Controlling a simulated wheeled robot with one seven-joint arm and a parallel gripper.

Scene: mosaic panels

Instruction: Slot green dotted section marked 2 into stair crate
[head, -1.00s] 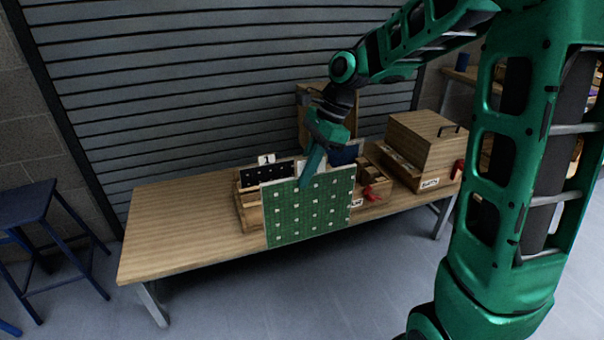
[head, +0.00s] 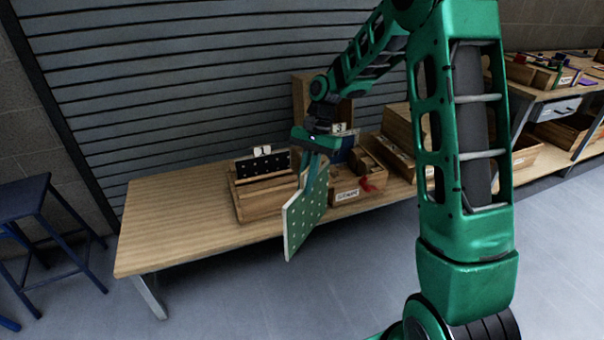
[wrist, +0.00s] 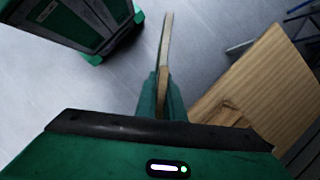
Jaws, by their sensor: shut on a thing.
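The green dotted section (head: 305,212) hangs from my gripper (head: 314,168), tilted and turned at an angle to the head view, beyond the table's front edge. My gripper is shut on its upper edge. In the wrist view the section (wrist: 167,45) shows nearly edge-on between the fingers (wrist: 162,98). No number 2 can be read on it. The stepped wooden crate (head: 255,208) stands on the table, left of and behind the section. A black dotted section marked 1 (head: 263,163) stands in its back. The section hides part of the crate's right end.
A blue section marked 3 (head: 343,147) stands right of my gripper. A labelled wooden box (head: 346,195) and a red clamp-like thing (head: 367,184) sit right of the crate. The table's left part (head: 170,215) is clear. Blue stools (head: 30,208) stand at left.

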